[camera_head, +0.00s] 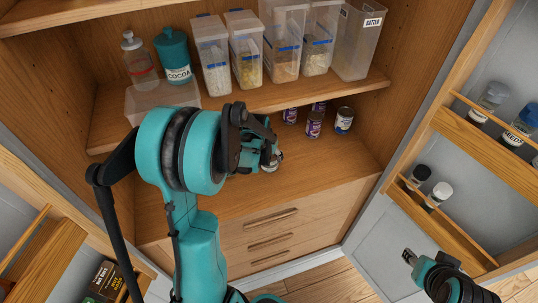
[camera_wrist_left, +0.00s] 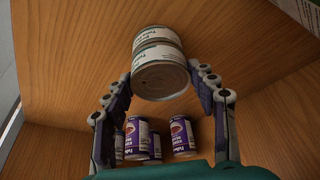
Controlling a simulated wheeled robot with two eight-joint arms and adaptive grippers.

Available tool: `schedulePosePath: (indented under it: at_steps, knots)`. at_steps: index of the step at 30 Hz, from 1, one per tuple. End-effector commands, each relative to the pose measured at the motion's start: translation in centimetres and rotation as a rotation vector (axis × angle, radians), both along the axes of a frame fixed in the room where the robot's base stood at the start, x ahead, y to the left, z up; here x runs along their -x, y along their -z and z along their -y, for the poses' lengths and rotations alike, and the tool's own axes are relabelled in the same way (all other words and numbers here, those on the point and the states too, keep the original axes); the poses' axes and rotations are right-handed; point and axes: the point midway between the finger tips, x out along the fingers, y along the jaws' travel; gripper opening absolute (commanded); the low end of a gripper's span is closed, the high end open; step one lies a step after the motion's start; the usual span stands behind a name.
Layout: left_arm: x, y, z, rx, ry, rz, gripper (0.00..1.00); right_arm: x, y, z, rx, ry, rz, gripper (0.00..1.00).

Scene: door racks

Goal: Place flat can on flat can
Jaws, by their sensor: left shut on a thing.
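Two flat cans with pale labels show in the left wrist view. The nearer flat can (camera_wrist_left: 161,76) is between the fingertips of my left gripper (camera_wrist_left: 162,84), which is shut on it. The other flat can (camera_wrist_left: 157,38) is directly behind it in line, and the two look stacked end to end. I cannot tell whether they touch fully. In the head view my left gripper (camera_head: 270,157) is inside the cabinet's lower compartment, and its arm hides most of the cans. My right gripper (camera_head: 409,257) is low at the right, away from the cans; its fingers are unclear.
Several purple-labelled cans (camera_head: 314,125) stand behind my left gripper, with a white-and-blue can (camera_head: 344,120) beside them. The shelf above (camera_head: 300,94) holds clear containers and a cocoa jar (camera_head: 174,56). Door racks (camera_head: 460,214) flank the cabinet.

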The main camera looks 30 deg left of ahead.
Motion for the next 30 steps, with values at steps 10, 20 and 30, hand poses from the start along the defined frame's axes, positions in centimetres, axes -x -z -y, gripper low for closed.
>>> schedulePosePath:
  at_steps: [10,20,30]
  knots:
    - [0.0,0.2,0.0,0.0,0.0,0.0,0.78,0.0,0.2,0.0,0.0,0.0,0.0,0.4]
    - [0.9,-2.5,0.1,0.0,0.0,0.0,0.78,0.0,-0.9,0.0,0.0,0.0,0.0,0.4]
    - [2.8,-6.9,0.5,0.0,0.0,0.001,0.78,0.0,-2.0,0.0,0.0,0.0,0.0,0.4]
